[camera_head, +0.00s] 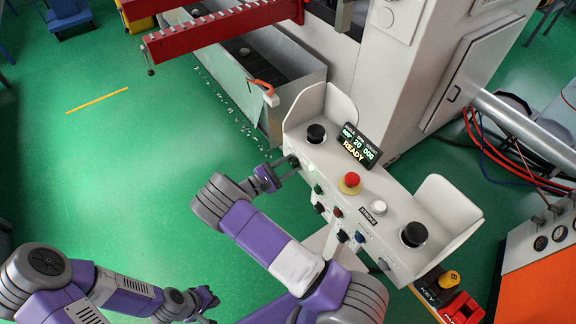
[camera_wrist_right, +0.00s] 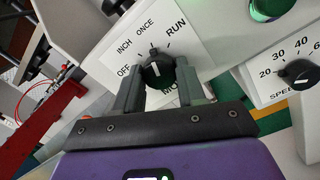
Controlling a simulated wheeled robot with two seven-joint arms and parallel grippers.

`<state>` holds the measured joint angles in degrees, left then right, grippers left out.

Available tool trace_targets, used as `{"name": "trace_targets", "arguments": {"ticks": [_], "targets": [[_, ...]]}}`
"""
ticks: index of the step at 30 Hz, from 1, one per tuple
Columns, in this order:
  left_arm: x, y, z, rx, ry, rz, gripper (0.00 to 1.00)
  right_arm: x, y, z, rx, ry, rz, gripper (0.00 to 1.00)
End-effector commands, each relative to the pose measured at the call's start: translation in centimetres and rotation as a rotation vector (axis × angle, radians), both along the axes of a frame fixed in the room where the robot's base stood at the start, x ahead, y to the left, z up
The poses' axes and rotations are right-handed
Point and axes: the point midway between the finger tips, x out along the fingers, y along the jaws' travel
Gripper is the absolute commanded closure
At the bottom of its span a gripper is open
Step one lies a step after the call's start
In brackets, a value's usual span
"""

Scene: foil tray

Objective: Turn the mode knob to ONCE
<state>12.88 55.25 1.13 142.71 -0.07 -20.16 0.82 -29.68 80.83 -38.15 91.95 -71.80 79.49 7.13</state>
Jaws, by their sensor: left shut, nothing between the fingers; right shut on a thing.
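The mode knob (camera_wrist_right: 157,72) is a small black knob with a white line on a white label plate (camera_wrist_right: 186,62) marked OFF, INCH, ONCE and RUN. In the right wrist view its line points up, roughly toward ONCE; I cannot tell if it is exactly on the tick. My right gripper (camera_wrist_right: 158,88) is shut on the knob, one finger on each side. In the head view my right gripper (camera_head: 292,162) is at the left end of the white control console (camera_head: 335,187), and the knob is hidden there. My left gripper (camera_head: 208,303) is shut and empty, low and away from the console.
A speed knob (camera_wrist_right: 298,73) sits right of the mode plate. The console carries a red mushroom button (camera_head: 351,180), black palm buttons (camera_head: 316,133) and a READY display (camera_head: 360,145). A red bar (camera_head: 215,28) and a metal trough (camera_head: 290,62) lie beyond.

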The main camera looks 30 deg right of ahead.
Motion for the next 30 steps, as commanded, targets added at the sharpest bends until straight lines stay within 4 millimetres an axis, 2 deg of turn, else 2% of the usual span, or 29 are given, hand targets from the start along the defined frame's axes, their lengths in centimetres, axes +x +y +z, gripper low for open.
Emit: {"name": "trace_targets", "arguments": {"ticks": [1, 2, 6, 14, 17, 27, 30], "targets": [[0.0, 0.0, 0.0, 0.0, 0.0, 0.0, 1.0, 0.1, 0.1, 0.0, 0.0, 0.0, 0.002, 0.91], [0.0, 0.0, 0.0, 0.0, 0.0, 0.0, 1.0, 0.0, 0.1, 0.0, 0.0, 0.0, 0.002, 0.56], [0.0, 0.0, 0.0, 0.0, 0.0, 0.0, 1.0, 0.0, 0.1, 0.0, 0.0, 0.0, 0.001, 0.35], [0.0, 0.0, 0.0, 0.0, 0.0, 0.0, 1.0, 0.0, 0.1, 0.0, -0.001, 0.001, 0.001, 0.35], [0.0, 0.0, 0.1, 0.0, 0.0, 0.0, 1.0, 0.0, 0.6, 0.0, 0.0, 0.001, 0.001, 0.35], [0.0, 0.0, 0.9, 0.0, 0.0, 0.0, 1.0, -0.4, 6.0, -0.2, 0.001, 0.0, 0.004, 0.35], [0.0, 0.0, 0.9, 0.0, 0.0, 0.0, 1.0, -0.6, 7.0, -0.3, 0.0, 0.001, 0.002, 0.35]]}}
